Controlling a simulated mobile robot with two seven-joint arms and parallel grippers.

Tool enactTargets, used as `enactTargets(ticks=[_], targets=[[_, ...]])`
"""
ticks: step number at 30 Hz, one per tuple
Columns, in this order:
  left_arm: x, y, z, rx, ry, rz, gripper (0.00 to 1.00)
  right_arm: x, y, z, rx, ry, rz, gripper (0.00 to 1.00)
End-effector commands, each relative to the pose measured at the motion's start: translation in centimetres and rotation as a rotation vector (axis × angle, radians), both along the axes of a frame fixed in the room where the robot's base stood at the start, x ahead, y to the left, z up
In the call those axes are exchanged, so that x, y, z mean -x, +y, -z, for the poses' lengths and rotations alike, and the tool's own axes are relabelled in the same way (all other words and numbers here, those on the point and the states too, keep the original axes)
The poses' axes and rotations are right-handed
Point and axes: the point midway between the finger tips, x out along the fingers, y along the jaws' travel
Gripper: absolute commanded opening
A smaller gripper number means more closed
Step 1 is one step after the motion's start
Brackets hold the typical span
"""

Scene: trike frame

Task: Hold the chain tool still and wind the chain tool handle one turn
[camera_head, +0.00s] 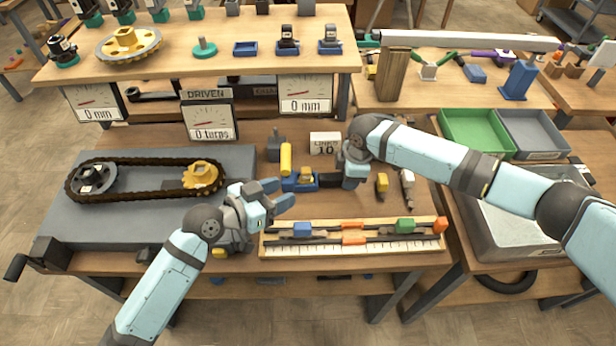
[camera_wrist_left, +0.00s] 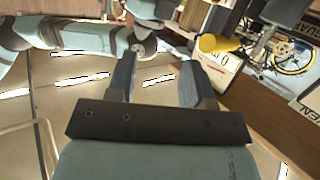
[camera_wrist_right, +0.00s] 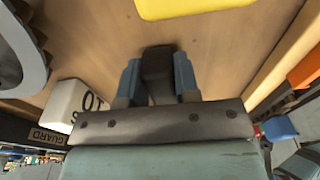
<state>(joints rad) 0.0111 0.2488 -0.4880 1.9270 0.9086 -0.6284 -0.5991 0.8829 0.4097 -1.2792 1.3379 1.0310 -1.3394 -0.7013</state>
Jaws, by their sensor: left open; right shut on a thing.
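The chain tool (camera_head: 299,182) is a small blue body with a yellow part on top, at the middle of the bench in the head view. A yellow cylinder, apparently its handle (camera_head: 286,160), stands at its left end; it also shows in the left wrist view (camera_wrist_left: 221,43). My right gripper (camera_head: 347,178) is shut on the tool's dark grip (camera_wrist_right: 157,68), at the right of the blue body. My left gripper (camera_head: 279,195) is open and empty, just left and in front of the tool, with its fingers pointing right. Nothing lies between its fingers.
A chain (camera_head: 135,164) runs round two sprockets on a grey plate at the left. A white LINKS 10 block (camera_head: 324,143) stands behind the tool. A ruler fixture (camera_head: 350,246) lies along the front edge. A dial reads 0 turns (camera_head: 209,120).

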Motion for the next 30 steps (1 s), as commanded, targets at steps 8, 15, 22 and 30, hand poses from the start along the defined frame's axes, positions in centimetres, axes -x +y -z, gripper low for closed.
enactTargets(ticks=[8,15,22,30], targets=[[-2.1,-7.1,-1.5,-0.378,-0.271,0.453,0.47,-0.1,0.1,-0.1,-0.002,-0.002,0.000,0.00],[-3.7,-9.3,-1.9,-0.718,-0.517,0.860,0.47,-0.1,0.0,-0.1,-0.002,-0.002,0.000,0.00],[-6.4,-7.9,-2.8,-1.032,-0.705,1.264,0.47,-0.1,0.0,-0.1,-0.002,-0.002,0.000,0.00],[-10.3,-3.7,-5.4,-1.305,-0.790,1.692,0.47,-0.1,0.1,-0.1,-0.002,-0.001,0.000,0.00]])
